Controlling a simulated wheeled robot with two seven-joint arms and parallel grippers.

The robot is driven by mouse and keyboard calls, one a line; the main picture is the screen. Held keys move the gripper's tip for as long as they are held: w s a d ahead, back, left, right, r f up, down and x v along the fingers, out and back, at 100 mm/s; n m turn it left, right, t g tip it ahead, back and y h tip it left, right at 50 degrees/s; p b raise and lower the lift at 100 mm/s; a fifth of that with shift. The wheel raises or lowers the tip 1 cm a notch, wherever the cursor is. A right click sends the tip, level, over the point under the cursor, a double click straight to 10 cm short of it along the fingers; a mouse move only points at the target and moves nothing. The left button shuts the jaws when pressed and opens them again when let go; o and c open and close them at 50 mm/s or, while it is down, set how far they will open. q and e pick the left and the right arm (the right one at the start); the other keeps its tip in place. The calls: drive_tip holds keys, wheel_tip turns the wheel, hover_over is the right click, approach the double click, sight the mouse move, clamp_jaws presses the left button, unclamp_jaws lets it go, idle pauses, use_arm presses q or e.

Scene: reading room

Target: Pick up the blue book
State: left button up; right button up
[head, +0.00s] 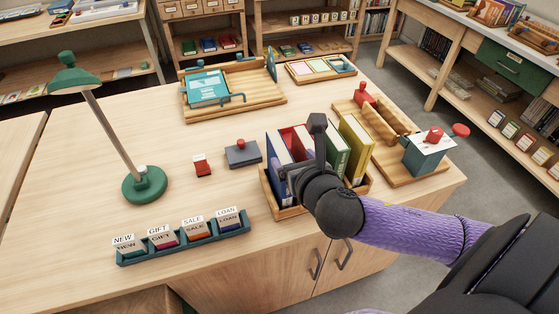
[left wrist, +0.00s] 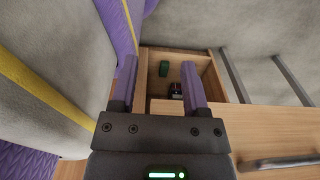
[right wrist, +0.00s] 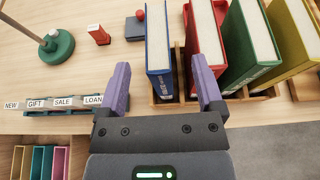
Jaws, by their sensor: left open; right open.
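The blue book (head: 277,147) stands upright at the left end of a wooden book rack (head: 285,211) near the table's front edge. In the right wrist view the blue book (right wrist: 158,45) shows its spine and page top, between the open fingers of my right gripper (right wrist: 165,85) and nearer the left one. My right gripper (head: 305,150) is over the rack in the head view, partly hiding the books. The fingers appear apart from the blue book. My left gripper (left wrist: 158,80) is open and empty in the left wrist view, low by the cabinet, and is not seen in the head view.
A red book (right wrist: 204,45), a green book (right wrist: 250,50) and a yellow book (right wrist: 292,45) stand right of the blue one. Left are a card holder (head: 185,240), a green lamp (head: 145,184), a red stamp (head: 201,165) and an ink pad (head: 243,154). An open wooden compartment (left wrist: 205,65) shows below.

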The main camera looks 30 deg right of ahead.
sight(282, 151)
drive_tip(key=x, duration=0.2)
drive_tip(key=b+x, duration=0.1)
drive_tip(key=x, duration=0.1)
drive_tip(key=b+x, duration=0.1)
drive_tip(key=x, duration=0.1)
drive_tip(key=shift+a+f, duration=0.25)
drive_tip(key=shift+f, duration=0.15)
drive_tip(key=shift+w, duration=0.15)
clamp_jaws()
drive_tip(key=shift+d, duration=0.1)
idle(0.6)
